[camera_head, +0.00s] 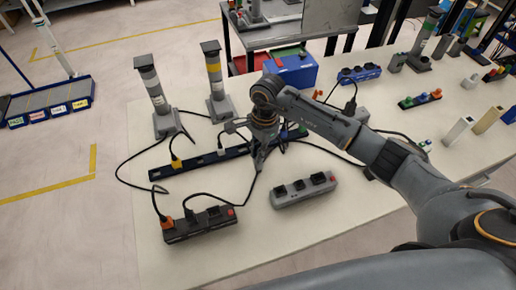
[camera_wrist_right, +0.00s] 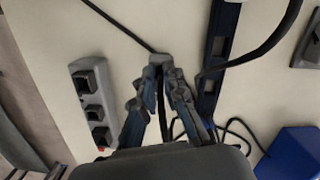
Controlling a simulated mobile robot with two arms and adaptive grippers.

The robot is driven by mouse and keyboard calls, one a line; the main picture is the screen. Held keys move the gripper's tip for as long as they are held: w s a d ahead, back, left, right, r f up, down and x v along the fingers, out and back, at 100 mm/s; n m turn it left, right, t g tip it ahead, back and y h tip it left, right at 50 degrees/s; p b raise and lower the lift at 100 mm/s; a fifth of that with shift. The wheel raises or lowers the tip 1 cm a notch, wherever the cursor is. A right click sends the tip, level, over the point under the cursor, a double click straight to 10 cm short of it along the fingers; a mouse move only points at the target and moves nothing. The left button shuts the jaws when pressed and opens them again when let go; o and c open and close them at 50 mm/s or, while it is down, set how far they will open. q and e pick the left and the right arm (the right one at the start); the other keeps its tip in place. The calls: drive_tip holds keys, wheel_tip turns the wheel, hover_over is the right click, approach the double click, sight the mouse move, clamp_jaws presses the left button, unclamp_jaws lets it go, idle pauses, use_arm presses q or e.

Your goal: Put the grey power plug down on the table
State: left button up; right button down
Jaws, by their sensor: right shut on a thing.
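The grey power plug (camera_wrist_right: 161,60) is small and sits between the fingertips of my right gripper (camera_wrist_right: 164,72) in the right wrist view, mostly hidden by them. A black cable runs from it toward the upper left. In the head view my right gripper (camera_head: 260,158) points down over the pale table (camera_head: 290,235), between the long dark rail and the grey power strip. The cable leads from its fingertips down and left to the black power strip (camera_head: 200,224). I cannot tell whether the plug touches the table. My left gripper is not in view.
A grey power strip (camera_head: 303,190) lies right of the gripper. The long dark rail (camera_head: 203,160) runs behind it, with cables around. Two grey posts (camera_head: 155,95) (camera_head: 215,85) and a blue box (camera_head: 292,70) stand farther back. The table's front middle is clear.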

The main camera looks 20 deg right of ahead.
drive_tip(key=shift+f, duration=0.15)
drive_tip(key=shift+f, duration=0.1)
drive_tip(key=shift+f+b, duration=0.15)
drive_tip(key=shift+b, duration=0.2)
drive_tip(key=c, duration=1.4)
unclamp_jaws()
